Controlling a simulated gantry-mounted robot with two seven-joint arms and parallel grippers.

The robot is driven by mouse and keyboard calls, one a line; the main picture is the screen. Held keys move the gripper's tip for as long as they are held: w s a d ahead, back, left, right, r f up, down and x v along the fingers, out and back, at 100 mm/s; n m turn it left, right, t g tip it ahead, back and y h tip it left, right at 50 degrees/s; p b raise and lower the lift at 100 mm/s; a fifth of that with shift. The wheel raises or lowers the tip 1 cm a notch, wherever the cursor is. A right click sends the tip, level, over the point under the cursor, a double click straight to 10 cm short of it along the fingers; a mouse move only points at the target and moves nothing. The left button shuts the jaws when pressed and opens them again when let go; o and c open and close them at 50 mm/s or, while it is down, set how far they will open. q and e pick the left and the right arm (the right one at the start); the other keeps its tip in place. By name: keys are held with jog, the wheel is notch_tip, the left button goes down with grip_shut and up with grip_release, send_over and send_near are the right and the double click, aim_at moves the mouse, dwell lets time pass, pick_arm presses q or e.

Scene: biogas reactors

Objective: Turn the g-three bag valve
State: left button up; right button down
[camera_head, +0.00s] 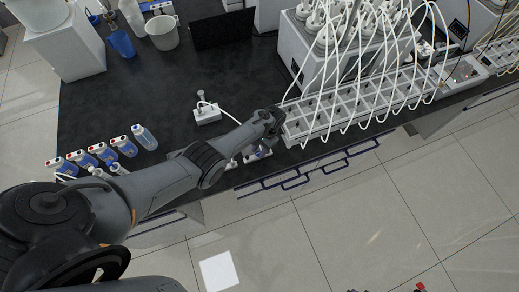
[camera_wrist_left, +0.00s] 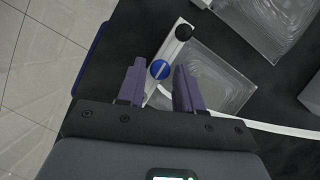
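A round blue valve knob (camera_wrist_left: 160,69) with a pale slot-like bar across it sits on a white strip (camera_wrist_left: 168,49) in the left wrist view. A black round cap (camera_wrist_left: 183,32) is at the strip's upper end. My left gripper (camera_wrist_left: 159,66) is open, with one purple finger on each side of the knob; I see gaps and cannot tell its height above it. In the head view my left wrist (camera_head: 270,122) is at the bench's front edge, left of the tube rack. I see no label that identifies the valve. My right gripper is out of view.
Clear rippled bag-like squares (camera_wrist_left: 222,78) lie beside the strip. The white rack (camera_head: 345,108) with many looping tubes stands just right of my wrist. A small white device (camera_head: 207,115), bottles (camera_head: 145,137) and blue edge rails (camera_head: 295,182) are nearby.

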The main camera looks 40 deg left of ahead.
pick_arm(q)
jog(key=p+v, duration=0.1)
jog(key=v, duration=0.9)
jog(key=shift+w+r, duration=0.25)
jog(key=shift+r, duration=0.1)
jog(key=shift+s, duration=0.1)
